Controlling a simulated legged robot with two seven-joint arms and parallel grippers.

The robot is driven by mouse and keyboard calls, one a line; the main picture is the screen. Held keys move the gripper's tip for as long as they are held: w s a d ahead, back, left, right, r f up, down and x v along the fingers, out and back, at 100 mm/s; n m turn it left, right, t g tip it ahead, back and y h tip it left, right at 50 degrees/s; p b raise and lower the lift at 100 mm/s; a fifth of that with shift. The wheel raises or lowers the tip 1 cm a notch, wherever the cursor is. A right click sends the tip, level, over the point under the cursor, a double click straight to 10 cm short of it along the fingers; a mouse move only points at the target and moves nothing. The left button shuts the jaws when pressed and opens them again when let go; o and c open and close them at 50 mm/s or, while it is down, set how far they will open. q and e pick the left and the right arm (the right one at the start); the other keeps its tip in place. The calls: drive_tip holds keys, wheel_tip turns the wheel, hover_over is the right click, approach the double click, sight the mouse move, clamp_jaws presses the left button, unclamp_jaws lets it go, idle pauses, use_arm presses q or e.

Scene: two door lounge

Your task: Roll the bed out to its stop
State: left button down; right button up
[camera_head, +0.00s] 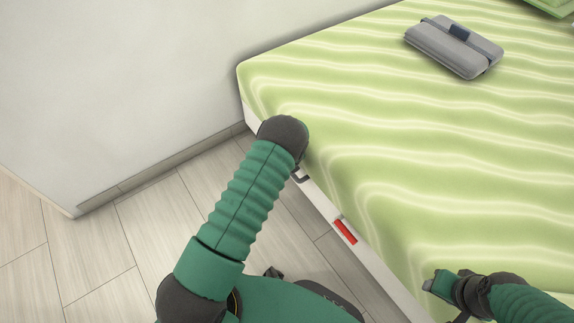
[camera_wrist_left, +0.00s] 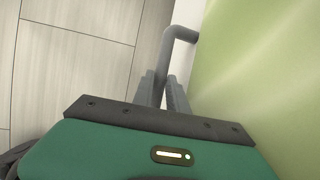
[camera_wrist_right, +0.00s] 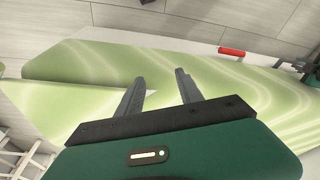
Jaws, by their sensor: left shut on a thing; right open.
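The bed (camera_head: 330,90) has a green, wavy-striped cover and a white side frame (camera_head: 375,270), with its far corner close to the wall. A grey bar handle (camera_head: 302,177) sticks out from the frame's side. In the left wrist view, my left gripper (camera_wrist_left: 168,88) is shut on this handle (camera_wrist_left: 180,34), its fingers on both sides of the bar. In the head view my left wrist hides most of the grip. My right gripper (camera_head: 436,284) is over the bed's near edge. In the right wrist view its fingers (camera_wrist_right: 158,85) are apart with nothing between them.
A red piece (camera_head: 345,231) is on the bed's side frame, nearer than the handle. A grey folded case (camera_head: 453,47) lies on the bed. The white wall (camera_head: 110,90) and its skirting stand at the left. Pale plank floor (camera_head: 95,240) is open beside the bed.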

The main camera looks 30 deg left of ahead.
use_arm(q)
drive_tip(key=shift+s+a+f, duration=0.2)
drive_tip(key=shift+s+a, duration=0.2)
drive_tip(key=shift+s, duration=0.1)
drive_tip(key=c, duration=1.4)
unclamp_jaws()
drive_tip(key=shift+o, duration=0.4)
drive_tip(key=shift+w, duration=0.15)
drive_tip(key=shift+w+d+r, duration=0.1)
drive_tip(key=shift+d, duration=0.05)
drive_tip(key=p+v, duration=0.8)
drive_tip(key=v, duration=0.8)
drive_tip(key=shift+r, duration=0.3)
